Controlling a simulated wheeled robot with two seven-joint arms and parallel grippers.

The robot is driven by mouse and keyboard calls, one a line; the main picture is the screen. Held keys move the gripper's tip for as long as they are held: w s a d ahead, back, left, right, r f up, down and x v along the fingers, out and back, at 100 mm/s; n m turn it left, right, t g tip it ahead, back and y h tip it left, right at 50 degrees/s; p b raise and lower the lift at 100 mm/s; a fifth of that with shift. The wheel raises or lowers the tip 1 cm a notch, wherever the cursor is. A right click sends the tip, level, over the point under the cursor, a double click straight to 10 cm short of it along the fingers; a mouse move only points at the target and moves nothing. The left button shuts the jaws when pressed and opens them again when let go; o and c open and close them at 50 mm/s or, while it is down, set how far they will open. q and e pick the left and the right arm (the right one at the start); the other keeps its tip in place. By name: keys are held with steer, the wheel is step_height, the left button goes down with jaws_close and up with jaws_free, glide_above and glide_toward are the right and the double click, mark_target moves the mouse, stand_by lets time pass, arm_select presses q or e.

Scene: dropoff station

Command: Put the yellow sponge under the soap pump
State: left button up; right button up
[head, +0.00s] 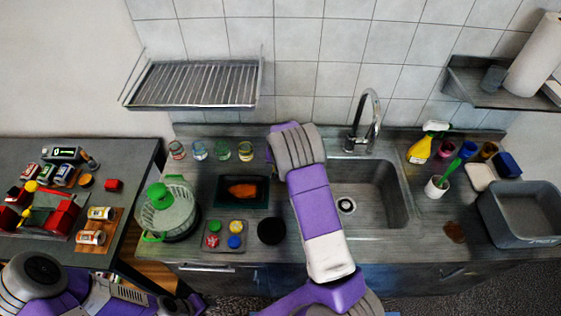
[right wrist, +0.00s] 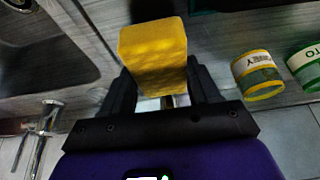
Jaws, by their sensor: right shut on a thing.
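The yellow sponge (right wrist: 153,52) is a block held between the two black fingers of my right gripper (right wrist: 160,95) in the right wrist view. In the head view my right arm reaches over the counter to the left of the sink, and its gripper and the sponge are hidden behind the arm. A small metal piece (right wrist: 168,101) shows between the fingers beside the sponge; I cannot tell whether it is part of the soap pump. No soap pump is clearly visible in the head view. Parts of my left arm show at the lower left, but its finger state is unclear.
The sink (head: 374,190) and faucet (head: 362,125) are right of my arm. Labelled glasses (head: 246,151) stand along the back left. A dark tray (head: 225,200) holds an orange item.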

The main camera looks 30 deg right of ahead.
steer(key=shift+f+b, duration=0.4)
steer(key=shift+f, duration=0.15)
steer(key=o, duration=1.1)
steer(key=shift+r+p, duration=0.5)
steer(key=v, duration=1.2)
steer(key=shift+w+r, duration=0.1)
steer(key=shift+r, duration=0.1)
